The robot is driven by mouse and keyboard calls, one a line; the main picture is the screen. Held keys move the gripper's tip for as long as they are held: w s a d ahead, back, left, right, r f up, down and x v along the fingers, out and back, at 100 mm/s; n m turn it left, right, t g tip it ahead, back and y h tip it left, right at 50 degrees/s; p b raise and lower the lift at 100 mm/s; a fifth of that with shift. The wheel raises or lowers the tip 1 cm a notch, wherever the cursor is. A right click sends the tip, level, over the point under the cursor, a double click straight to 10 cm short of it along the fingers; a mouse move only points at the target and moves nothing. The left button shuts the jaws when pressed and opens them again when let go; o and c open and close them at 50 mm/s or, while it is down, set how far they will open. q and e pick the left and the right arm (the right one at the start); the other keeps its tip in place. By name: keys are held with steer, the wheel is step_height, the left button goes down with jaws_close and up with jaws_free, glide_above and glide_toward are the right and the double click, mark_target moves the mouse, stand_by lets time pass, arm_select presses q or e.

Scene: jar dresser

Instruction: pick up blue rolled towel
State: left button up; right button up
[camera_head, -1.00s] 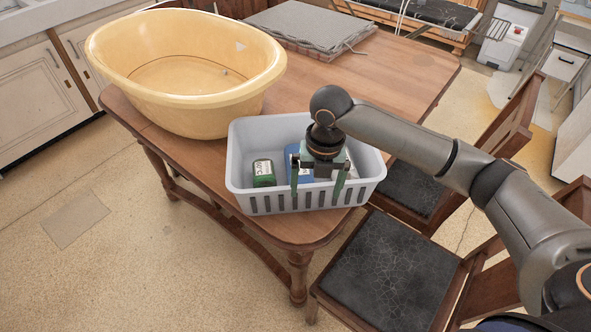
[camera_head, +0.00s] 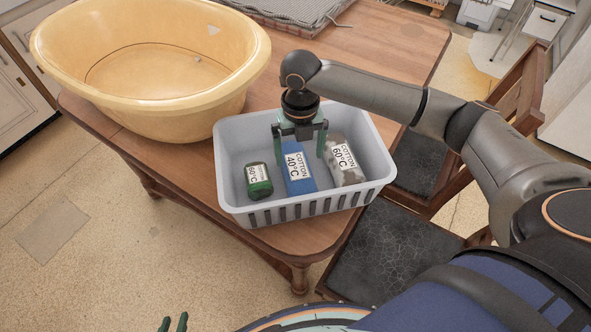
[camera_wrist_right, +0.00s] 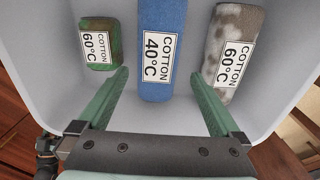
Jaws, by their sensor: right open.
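The blue rolled towel (camera_head: 301,186) lies in the grey-white basket (camera_head: 232,190), with a white label reading "COTTON 40°C". It also shows at the top middle of the right wrist view (camera_wrist_right: 166,14), its far end cut off. My right gripper (camera_head: 300,143) is over the basket, fingers spread and empty, above the towel's back end. In the right wrist view, the fingertips (camera_wrist_right: 160,76) straddle the towel's line, with no contact visible. My left gripper (camera_head: 173,324) shows only as two separated green fingertips at the bottom edge.
A green rolled towel (camera_head: 259,188) lies left of the blue one, and a grey mottled towel (camera_head: 346,174) lies right. A yellow tub (camera_head: 150,115) stands behind left on the wooden table (camera_head: 390,40). Chairs (camera_head: 385,255) stand at the right.

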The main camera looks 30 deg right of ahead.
mark_target(298, 170)
step_height(298, 170, down, 3)
steer(key=shift+f, duration=0.1)
steer(key=f, duration=0.5)
steer(key=shift+s+a, duration=0.2)
steer(key=c, duration=1.3)
